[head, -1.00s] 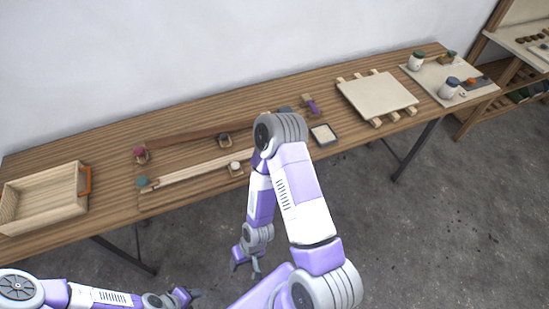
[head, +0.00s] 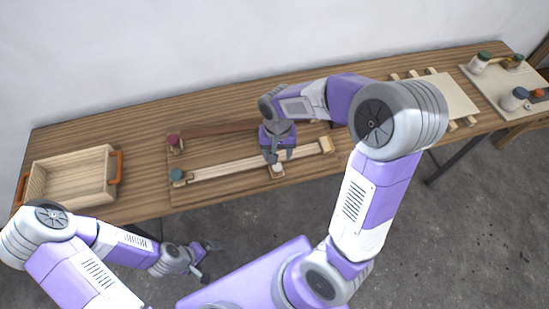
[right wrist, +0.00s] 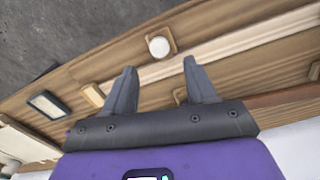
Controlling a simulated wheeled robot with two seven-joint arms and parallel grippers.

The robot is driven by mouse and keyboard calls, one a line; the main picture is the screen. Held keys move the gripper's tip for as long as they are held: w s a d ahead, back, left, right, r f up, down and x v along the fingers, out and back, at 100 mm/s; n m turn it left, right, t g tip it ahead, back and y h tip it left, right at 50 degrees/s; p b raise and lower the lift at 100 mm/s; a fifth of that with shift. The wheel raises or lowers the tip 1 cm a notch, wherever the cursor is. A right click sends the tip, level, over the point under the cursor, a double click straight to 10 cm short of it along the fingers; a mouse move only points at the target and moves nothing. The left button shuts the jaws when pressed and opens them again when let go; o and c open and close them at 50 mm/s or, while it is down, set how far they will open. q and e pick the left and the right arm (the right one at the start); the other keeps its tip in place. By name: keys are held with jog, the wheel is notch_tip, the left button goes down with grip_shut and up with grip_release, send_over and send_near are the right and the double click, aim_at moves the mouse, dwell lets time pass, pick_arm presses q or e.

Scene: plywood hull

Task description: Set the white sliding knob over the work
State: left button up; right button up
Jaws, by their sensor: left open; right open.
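The white knob (right wrist: 159,46) sits on a small wooden block at the near edge of a long pale wooden strip (head: 225,167). The knob also shows in the head view (head: 277,169), just below my right gripper. My right gripper (head: 279,157) is open and empty, pointing down over the strip. In the right wrist view its fingers (right wrist: 160,70) are spread, and the knob appears beyond the tips, between their lines; the height gap is hard to tell. My left gripper (head: 208,262) is open and empty, low in front of the table.
A teal knob (head: 177,175) and a red knob (head: 173,140) stand at the strips' left ends. A dark strip (head: 220,129) lies behind. A wooden tray (head: 72,178) with orange handles is at left. A cream panel (head: 452,95) and jars (head: 514,98) are at right.

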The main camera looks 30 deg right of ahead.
aim_at(277, 166)
notch_tip(277, 166, down, 6)
jog(key=shift+s+f+b, duration=0.1)
jog(key=shift+s+b, duration=0.05)
jog(key=shift+b, duration=0.45)
jog(key=shift+c, duration=0.3)
grip_shut()
